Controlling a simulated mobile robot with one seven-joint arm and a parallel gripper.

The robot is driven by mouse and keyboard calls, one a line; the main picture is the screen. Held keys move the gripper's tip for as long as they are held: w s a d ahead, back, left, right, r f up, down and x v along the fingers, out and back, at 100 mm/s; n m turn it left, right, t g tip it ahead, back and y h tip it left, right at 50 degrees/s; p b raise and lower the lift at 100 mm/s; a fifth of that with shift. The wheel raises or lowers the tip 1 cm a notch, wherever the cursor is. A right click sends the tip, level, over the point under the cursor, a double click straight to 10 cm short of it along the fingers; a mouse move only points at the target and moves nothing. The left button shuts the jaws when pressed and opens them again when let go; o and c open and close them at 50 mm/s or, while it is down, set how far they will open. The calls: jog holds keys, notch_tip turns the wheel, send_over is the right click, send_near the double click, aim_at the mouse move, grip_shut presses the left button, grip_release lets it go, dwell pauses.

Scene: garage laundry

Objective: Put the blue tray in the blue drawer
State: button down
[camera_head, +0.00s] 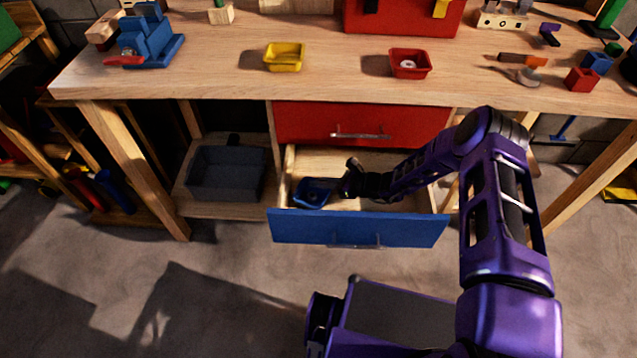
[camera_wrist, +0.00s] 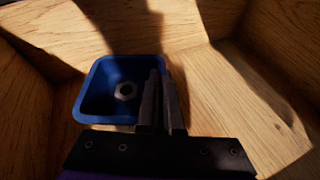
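The blue drawer (camera_head: 358,229) is pulled out under the workbench, its wooden inside facing up. The small blue tray (camera_head: 311,193) is inside the drawer's walls, at the left end. In the wrist view the blue tray (camera_wrist: 97,92) appears roughly level, with a grey hex nut in it. My gripper (camera_head: 343,190) reaches into the drawer from the right. In the wrist view my gripper (camera_wrist: 160,92) has its fingers close together at the tray's right wall, seemingly pinching it. I cannot tell whether the tray touches the drawer floor.
A shut red drawer (camera_head: 362,124) is just above. A grey bin (camera_head: 227,173) stands on the shelf at left. The benchtop holds a yellow tray (camera_head: 284,57), a red tray (camera_head: 410,64) and a blue vise (camera_head: 150,42). The drawer's right part is clear apart from my arm.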

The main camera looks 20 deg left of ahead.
jog(key=shift+r, duration=0.1)
jog(key=c, duration=1.5)
grip_release()
jog(key=shift+f, duration=0.2)
jog(key=o, duration=0.4)
jog(key=shift+r, duration=0.25)
jog(key=p+v, duration=0.1)
jog(key=v, duration=1.1)
